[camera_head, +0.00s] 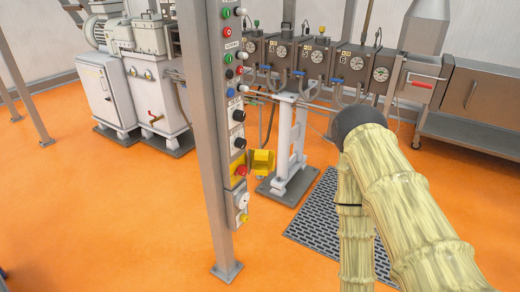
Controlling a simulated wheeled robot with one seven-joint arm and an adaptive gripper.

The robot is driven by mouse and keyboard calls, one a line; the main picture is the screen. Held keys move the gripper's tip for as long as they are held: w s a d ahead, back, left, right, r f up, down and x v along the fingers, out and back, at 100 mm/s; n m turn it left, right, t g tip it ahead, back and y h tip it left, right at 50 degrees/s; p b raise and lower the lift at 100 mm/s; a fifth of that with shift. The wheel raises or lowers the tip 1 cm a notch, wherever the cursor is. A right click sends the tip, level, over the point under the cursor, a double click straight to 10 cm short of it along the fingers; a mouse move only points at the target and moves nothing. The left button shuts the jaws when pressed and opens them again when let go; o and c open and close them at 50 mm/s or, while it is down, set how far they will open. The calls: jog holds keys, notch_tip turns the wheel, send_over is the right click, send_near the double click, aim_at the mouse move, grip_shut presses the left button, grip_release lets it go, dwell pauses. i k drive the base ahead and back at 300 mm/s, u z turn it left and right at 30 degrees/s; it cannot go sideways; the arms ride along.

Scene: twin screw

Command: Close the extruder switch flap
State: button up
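The control panel (237,120) is a tall narrow strip fixed to a grey post, in the middle of the head view. Low on it is a yellow switch housing (236,165) with a red knob (241,171). The yellow flap (263,161) sticks out to the right of this housing, swung open away from the panel face. My arm, in a pale yellow sleeve with a dark joint, is at the right, apart from the flap. My gripper does not show in this view.
The grey post (205,150) stands left of the panel down to the floor. Behind are a white support stand (291,145), a row of grey barrel units (320,60) with gauges and hoses, and a floor grate (318,215). Orange floor (100,220) is clear at the left.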

aim_at(262, 160)
jog(key=k, duration=0.6)
jog(key=z, duration=0.4)
jog(key=i, duration=1.65)
jog(key=u, duration=0.4)
